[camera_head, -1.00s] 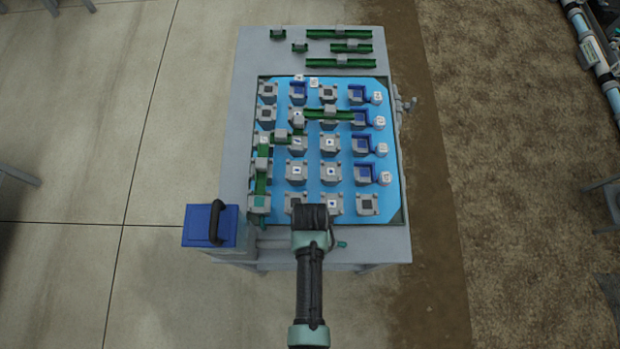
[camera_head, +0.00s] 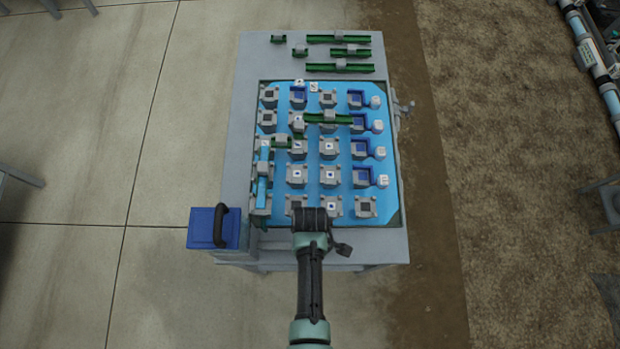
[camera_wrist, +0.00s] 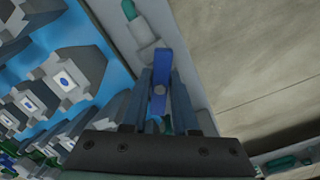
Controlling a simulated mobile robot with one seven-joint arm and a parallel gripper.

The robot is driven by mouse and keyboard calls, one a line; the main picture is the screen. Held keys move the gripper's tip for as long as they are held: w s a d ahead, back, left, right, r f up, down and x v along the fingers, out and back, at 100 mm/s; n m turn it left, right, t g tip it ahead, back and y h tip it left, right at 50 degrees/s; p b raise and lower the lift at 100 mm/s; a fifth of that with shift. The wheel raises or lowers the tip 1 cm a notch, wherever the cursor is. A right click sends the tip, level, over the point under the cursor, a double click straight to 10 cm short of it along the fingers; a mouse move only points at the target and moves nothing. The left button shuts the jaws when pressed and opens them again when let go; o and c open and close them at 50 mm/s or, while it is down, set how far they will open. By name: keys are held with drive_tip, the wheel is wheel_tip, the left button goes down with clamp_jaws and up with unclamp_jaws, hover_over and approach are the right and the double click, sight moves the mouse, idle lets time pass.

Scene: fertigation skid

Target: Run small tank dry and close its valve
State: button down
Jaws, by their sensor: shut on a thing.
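In the wrist view a blue lever (camera_wrist: 160,82) stands between the two fingers of my gripper (camera_wrist: 161,92), which is shut on it. The lever sits by a grey fitting (camera_wrist: 145,35) on the table's pale edge; I take it for the valve handle. In the head view my gripper (camera_head: 312,222) is at the board's front edge, and the wrist hides the lever there. A grey box with a blue lid and black handle (camera_head: 214,228) stands at the front left corner; I cannot tell whether it is the small tank. A long channel (camera_head: 263,180) at the board's left shows light blue.
The blue board (camera_head: 312,210) carries several grey blocks, blue cups and white cubes. A green channel (camera_head: 328,118) lies across its middle. Loose green channel pieces (camera_head: 340,68) lie on the grey table's far end. Open floor (camera_head: 100,150) lies to the left.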

drive_tip(key=n, duration=0.8)
drive_tip(key=shift+p, duration=0.4)
drive_tip(key=c, duration=0.6)
unclamp_jaws()
wheel_tip(320, 180, up, 10)
drive_tip(key=p, duration=1)
drive_tip(key=shift+r, duration=0.15)
